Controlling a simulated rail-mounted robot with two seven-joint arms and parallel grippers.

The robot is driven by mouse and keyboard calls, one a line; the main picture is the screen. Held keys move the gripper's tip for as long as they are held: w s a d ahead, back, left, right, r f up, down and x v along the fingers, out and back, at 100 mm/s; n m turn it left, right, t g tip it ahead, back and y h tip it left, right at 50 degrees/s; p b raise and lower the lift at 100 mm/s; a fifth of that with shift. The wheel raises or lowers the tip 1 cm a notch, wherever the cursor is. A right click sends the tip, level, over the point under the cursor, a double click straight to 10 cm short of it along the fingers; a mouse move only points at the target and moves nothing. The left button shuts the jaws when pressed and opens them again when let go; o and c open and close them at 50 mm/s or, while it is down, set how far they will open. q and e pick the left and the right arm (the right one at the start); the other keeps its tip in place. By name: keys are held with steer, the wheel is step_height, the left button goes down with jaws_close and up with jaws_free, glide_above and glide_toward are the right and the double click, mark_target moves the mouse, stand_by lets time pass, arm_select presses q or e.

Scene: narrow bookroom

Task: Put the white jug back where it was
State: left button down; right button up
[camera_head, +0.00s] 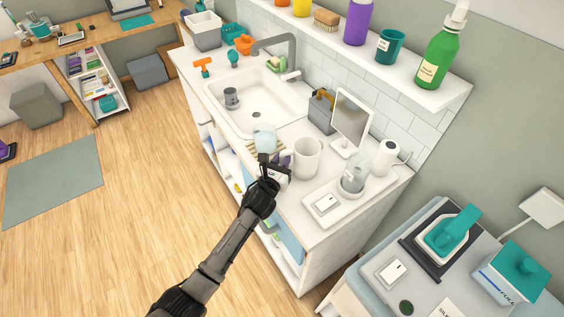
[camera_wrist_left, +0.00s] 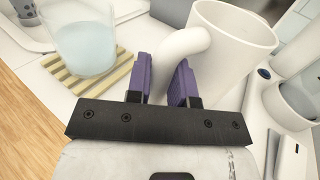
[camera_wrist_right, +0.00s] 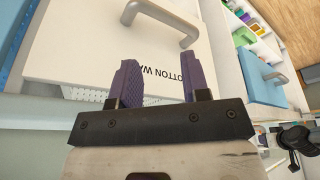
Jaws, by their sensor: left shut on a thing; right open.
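The white jug (camera_head: 306,158) is upright at the front of the white counter (camera_head: 313,232), right of a glass beaker (camera_head: 265,140). My left gripper (camera_head: 281,161) is shut on the jug's handle, on its left side. In the left wrist view the handle of the jug (camera_wrist_left: 235,62) lies between the purple fingers of the gripper (camera_wrist_left: 160,82). I cannot tell whether the jug's base touches the counter. My right gripper (camera_wrist_right: 158,84) is open and empty in the right wrist view, in front of a white panel (camera_wrist_right: 95,45) with a bar handle. It is not seen in the head view.
The beaker stands on a slatted wooden mat (camera_wrist_left: 100,82), close left of the jug. A sink (camera_head: 262,108) lies behind. A monitor (camera_head: 352,118), a white device with a glass vessel (camera_head: 356,176) and a white roll (camera_head: 383,158) crowd the right side.

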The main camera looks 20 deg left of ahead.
arm_select(q)
steer(key=shift+f, duration=0.1)
steer(key=c, duration=1)
jaws_free()
steer(key=shift+s, duration=0.1)
steer(key=s+p, duration=0.1)
steer(key=s, duration=1)
steer(key=shift+s+p, duration=0.35)
steer(key=shift+p, duration=0.05)
